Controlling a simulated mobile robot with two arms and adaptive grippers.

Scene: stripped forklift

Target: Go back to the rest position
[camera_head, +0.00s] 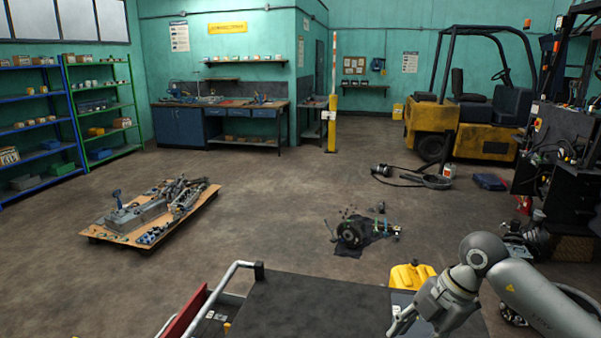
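My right arm comes in from the lower right, and my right gripper (414,329) hangs over the right end of a dark flat top (310,305). Its fingers look spread apart, with nothing seen between them; the lowest part is near the bottom edge of the picture. My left gripper and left arm are not in view.
A yellow container (411,275) stands just behind the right gripper. A metal rail (222,285) edges the dark top's left side. Parts lie on the floor ahead (352,232) and on a low wooden pallet (150,212). A yellow forklift (465,125) stands back right.

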